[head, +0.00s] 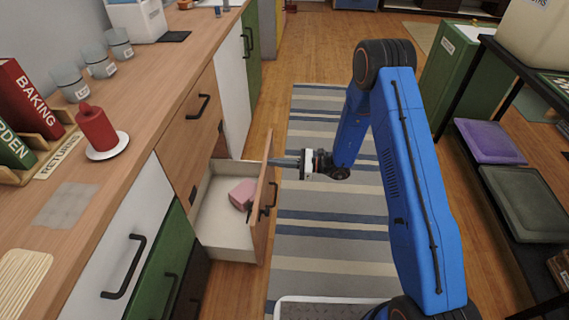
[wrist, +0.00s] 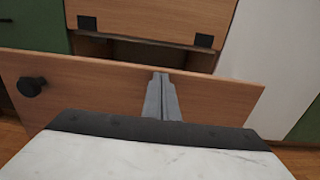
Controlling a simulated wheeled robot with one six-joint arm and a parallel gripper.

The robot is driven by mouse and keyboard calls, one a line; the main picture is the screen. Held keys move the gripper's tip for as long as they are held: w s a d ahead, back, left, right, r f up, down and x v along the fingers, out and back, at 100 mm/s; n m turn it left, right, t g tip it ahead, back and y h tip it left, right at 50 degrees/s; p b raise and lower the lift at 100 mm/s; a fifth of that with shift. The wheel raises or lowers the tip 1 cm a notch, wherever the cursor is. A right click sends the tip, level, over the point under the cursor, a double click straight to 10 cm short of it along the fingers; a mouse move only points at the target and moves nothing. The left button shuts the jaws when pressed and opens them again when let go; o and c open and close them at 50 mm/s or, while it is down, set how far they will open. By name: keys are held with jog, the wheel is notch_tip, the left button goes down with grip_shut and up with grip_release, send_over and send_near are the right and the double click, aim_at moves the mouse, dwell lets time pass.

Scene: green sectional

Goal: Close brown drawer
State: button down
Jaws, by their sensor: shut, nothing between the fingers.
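The brown drawer (head: 264,200) stands pulled out from the wooden cabinet in the head view. Its inside is white and holds a pink object (head: 242,194). A dark handle is on its front. My gripper (head: 277,163) is shut and empty, with its fingertips at the upper part of the drawer front, near the far end. In the wrist view the shut fingers (wrist: 161,84) reach the drawer front (wrist: 95,80) near its top edge. I cannot tell whether they touch it. A dark round knob-like handle end (wrist: 32,87) shows at the left there.
A counter (head: 120,130) runs along the left with a red candle (head: 95,128) on a plate and a book rack. A striped rug (head: 320,235) covers the floor beside the drawer. A dark shelf with purple and green trays (head: 490,140) stands at the right.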

jog(key=a, duration=2.2)
jog(key=shift+w, duration=0.4)
jog(key=shift+r, duration=0.15)
